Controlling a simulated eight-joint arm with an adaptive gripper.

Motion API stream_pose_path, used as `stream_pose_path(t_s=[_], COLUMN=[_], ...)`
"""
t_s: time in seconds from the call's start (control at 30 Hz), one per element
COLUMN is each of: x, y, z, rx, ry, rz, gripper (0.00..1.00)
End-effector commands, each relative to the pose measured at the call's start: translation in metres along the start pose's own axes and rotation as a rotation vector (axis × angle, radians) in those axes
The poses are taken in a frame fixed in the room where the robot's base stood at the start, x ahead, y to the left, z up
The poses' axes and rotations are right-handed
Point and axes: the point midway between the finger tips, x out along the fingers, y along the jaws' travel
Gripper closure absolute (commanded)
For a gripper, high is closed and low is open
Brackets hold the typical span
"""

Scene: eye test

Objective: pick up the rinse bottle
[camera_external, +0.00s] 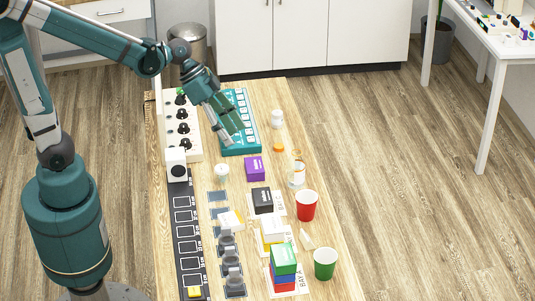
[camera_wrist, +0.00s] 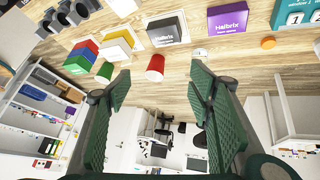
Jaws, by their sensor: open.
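A small white bottle (camera_external: 277,118) stands upright near the far right edge of the table, right of the teal board. A clear and white container with an orange mark (camera_external: 297,174) stands nearer, and its white top shows in the wrist view (camera_wrist: 199,53). I cannot tell which of the two is the rinse bottle, as no label is readable. My gripper (camera_external: 228,138) hangs over the near end of the teal board, left of both and apart from them. In the wrist view its two green fingers (camera_wrist: 160,78) are wide apart with nothing held between them.
A teal board (camera_external: 241,148) lies beneath my gripper. A purple box (camera_external: 255,168), an orange disc (camera_external: 278,147), a red cup (camera_external: 307,205), a green cup (camera_external: 325,263) and stacked boxes (camera_external: 284,260) crowd the table (camera_external: 325,290). A white rack with black knobs (camera_external: 195,152) stands left.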

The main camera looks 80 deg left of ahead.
Motion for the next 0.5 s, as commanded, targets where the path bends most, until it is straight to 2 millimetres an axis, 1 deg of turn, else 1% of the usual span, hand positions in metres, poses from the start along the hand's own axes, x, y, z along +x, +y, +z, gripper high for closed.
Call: stream_pose_path(t_s=[0.2, 0.5], x=[0.022, 0.053], y=[-0.016, -0.037], z=[-0.016, -0.033], rx=[0.044, 0.113], ry=[0.021, 0.064], rz=[0.058, 0.137], gripper=[0.48, 0.48])
